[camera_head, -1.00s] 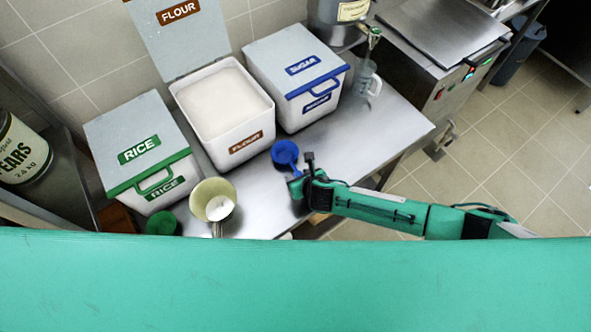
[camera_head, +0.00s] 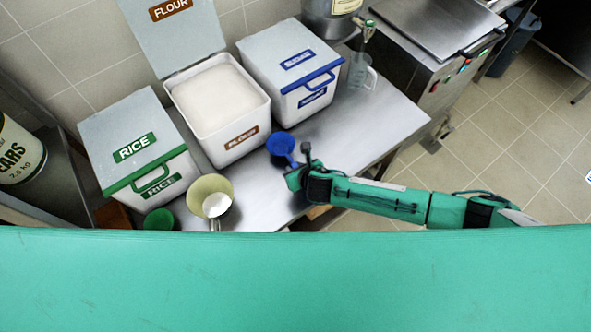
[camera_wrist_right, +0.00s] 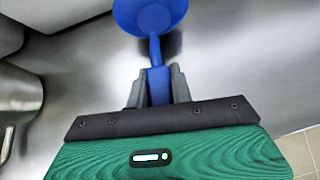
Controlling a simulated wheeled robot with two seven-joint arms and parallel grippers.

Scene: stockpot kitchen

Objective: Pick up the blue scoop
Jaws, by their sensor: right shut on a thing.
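The blue scoop (camera_head: 281,144) is at the steel table's near part, just in front of the flour bin. My right gripper (camera_head: 295,172) is at its handle. In the right wrist view the scoop's bowl (camera_wrist_right: 150,14) is at the top, and its handle runs down between the two grey fingers of my right gripper (camera_wrist_right: 158,88), which are shut on it. A dark shadow shows under the scoop there; I cannot tell whether the scoop touches the table. My left gripper is not in view.
The open flour bin (camera_head: 219,105) stands behind the scoop, with the sugar bin (camera_head: 290,70) and rice bin (camera_head: 140,145) either side.

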